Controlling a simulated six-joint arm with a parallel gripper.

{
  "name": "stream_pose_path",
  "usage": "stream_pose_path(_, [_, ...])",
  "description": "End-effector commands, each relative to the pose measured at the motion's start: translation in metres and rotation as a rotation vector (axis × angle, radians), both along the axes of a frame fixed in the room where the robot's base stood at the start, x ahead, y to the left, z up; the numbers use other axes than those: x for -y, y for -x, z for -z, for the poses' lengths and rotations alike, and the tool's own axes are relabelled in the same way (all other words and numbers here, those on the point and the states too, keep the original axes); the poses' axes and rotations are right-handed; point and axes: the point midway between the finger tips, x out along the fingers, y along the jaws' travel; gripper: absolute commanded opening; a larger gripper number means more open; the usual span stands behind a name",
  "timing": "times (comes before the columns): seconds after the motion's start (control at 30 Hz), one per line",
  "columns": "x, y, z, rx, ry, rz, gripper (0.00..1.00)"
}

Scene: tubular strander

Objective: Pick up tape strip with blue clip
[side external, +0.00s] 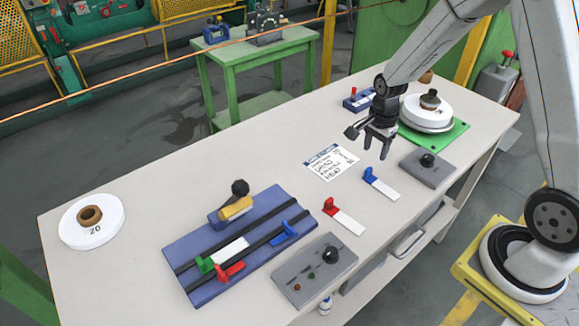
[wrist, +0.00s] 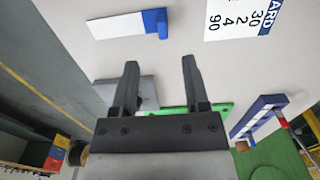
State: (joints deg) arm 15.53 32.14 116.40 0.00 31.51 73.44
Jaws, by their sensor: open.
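The tape strip with the blue clip (side external: 382,185) lies flat on the table, a white strip with a blue clip at its far-left end. In the wrist view the same strip (wrist: 115,26) lies at the top, beyond and left of the fingertips, its blue clip towards the right. My gripper (side external: 377,153) is open and empty above the table, just behind the strip in the side view and apart from it. In the wrist view both fingers of my gripper (wrist: 160,63) are spread with nothing between them.
A red-clip strip (side external: 345,219) lies nearer the front. A printed card (side external: 331,162) lies left of the blue-clip strip; a grey box (side external: 428,167) stands right of it. A white reel (side external: 426,112) sits on a green plate. A blue fixture (side external: 183,250) holds several clips.

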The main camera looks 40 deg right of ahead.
Motion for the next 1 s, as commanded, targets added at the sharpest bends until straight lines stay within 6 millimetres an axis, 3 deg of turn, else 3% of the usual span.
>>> stream_pose_path(0.33, [0.000,0.000,0.022,0.000,0.000,-0.003,0.59])
stream_pose_path(0.73, [-0.001,-0.001,0.031,0.000,0.000,-0.003,0.59])
stream_pose_path(1.0, [-0.003,-0.003,0.056,-0.001,0.000,-0.003,0.59])
